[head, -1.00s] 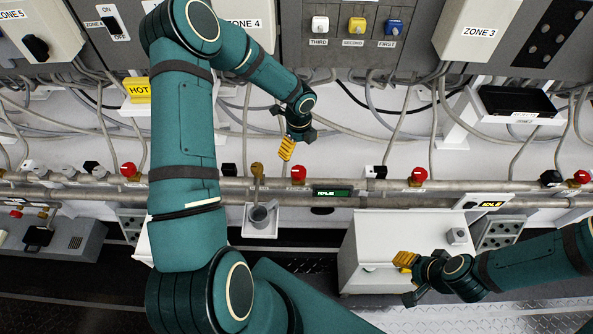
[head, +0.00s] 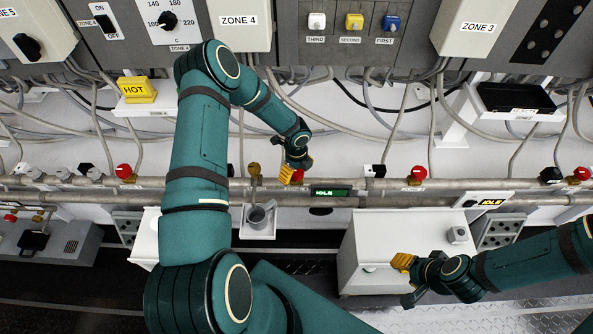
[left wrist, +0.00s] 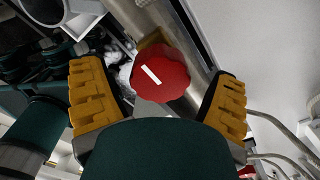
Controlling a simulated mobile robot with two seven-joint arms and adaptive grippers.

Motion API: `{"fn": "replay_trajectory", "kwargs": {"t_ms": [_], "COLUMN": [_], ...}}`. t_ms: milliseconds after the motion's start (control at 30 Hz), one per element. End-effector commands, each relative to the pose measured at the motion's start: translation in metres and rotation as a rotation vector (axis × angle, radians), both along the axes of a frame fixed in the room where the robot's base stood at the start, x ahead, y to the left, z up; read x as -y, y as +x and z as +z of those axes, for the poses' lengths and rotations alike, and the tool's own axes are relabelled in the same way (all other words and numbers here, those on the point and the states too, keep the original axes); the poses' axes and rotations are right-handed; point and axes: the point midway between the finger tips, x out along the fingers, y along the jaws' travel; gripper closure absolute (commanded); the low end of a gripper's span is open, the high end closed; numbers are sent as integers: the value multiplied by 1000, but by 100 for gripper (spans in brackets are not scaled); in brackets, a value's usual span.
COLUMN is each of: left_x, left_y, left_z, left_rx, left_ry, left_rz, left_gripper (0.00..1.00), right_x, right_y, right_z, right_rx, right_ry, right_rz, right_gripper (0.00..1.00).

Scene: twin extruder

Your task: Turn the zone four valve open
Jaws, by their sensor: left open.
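A red round valve knob (left wrist: 160,75) with a white line on its face is on the pipe. It shows partly behind my left gripper in the head view (head: 301,174), below and right of the ZONE 4 box (head: 239,22). My left gripper (head: 290,175) is at this knob. In the left wrist view, its yellow fingers (left wrist: 158,85) are open, one on each side of the knob, with gaps between. No valve label is readable near it. My right gripper (head: 404,263) hangs at the lower right, away from the valves; its finger opening is unclear.
Other red knobs stand along the pipe (head: 340,186), to the left (head: 124,171) and right (head: 417,174). A grey cup (head: 258,216) stands below. Cables hang above.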

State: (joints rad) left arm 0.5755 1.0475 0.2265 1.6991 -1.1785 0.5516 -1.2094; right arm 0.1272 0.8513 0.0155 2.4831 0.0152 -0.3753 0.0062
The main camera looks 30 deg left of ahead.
Motion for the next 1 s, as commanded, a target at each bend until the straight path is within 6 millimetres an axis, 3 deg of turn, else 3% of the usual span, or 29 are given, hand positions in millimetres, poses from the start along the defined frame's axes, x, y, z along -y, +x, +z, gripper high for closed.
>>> {"fn": "replay_trajectory", "kwargs": {"t_ms": [167,267,367,400,733,1000], "left_x": [0,0,0,0,0,0], "left_y": [0,0,0,0,1,1], "left_z": [0,0,0,0,0,-1], "left_rx": [0,0,0,0,1,1], "left_ry": [0,0,0,0,1,2], "left_rz": [0,0,0,0,34,191], "left_gripper": [13,42,77,82,82,82], "right_x": [0,0,0,0,0,-1], "right_y": [0,0,0,0,-1,-5], "right_z": [0,0,0,0,-4,-18], "right_rx": [0,0,0,0,-2,-12], "right_ry": [0,0,0,0,0,3], "right_rz": [0,0,0,0,2,9], "right_gripper": [53,53,53,53,53,53]}}
